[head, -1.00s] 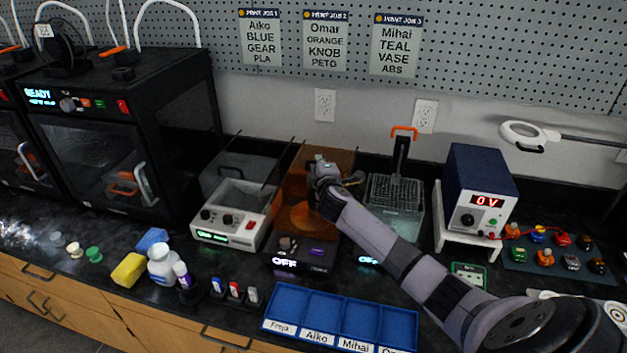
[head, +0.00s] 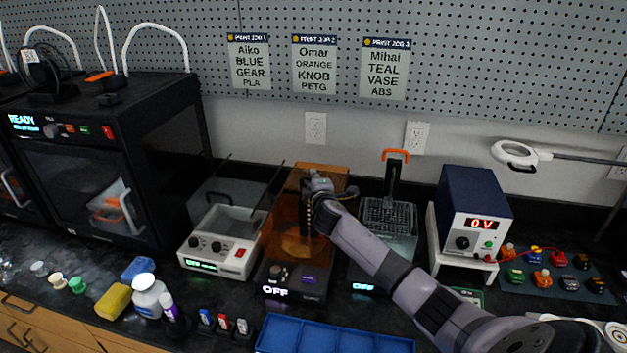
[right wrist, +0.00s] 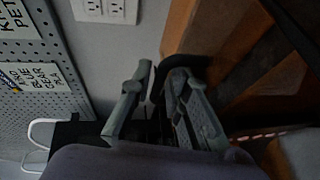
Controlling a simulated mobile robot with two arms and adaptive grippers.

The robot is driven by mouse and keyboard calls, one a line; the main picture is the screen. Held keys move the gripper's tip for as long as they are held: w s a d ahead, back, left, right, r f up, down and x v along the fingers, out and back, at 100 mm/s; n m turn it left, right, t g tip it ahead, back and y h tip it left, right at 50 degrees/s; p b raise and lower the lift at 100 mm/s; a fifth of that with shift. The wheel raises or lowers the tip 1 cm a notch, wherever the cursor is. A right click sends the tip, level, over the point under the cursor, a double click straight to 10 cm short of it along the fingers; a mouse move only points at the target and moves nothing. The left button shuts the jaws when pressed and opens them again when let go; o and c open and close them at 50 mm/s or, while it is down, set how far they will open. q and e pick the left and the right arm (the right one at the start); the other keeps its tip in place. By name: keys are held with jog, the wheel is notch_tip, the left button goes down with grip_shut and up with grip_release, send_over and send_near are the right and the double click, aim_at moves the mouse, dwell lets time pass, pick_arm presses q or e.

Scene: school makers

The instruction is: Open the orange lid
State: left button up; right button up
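The orange lid (head: 284,224) is a see-through amber cover on a black unit marked OFF (head: 292,284). A round plate shows through it. A browner orange panel (head: 300,177) is at its top and back. I cannot tell whether the lid is raised at all. My right gripper (head: 319,183) is at the upper right part of the lid. In the right wrist view, its two grey fingers (right wrist: 157,78) stand apart with a narrow gap, and orange surface (right wrist: 180,32) lies beside the right finger. A dark part shows behind that finger; contact is unclear. My left gripper is not in view.
A white ultrasonic-type tank (head: 220,240) stands left of the unit, and a wire basket (head: 388,215) with an orange-handled holder stands to its right. A blue power supply (head: 472,205) is farther right. Blue trays (head: 335,335) lie in front.

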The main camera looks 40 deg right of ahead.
jog(key=v, duration=1.2)
jog(key=shift+a+f, duration=0.1)
dwell(0.4)
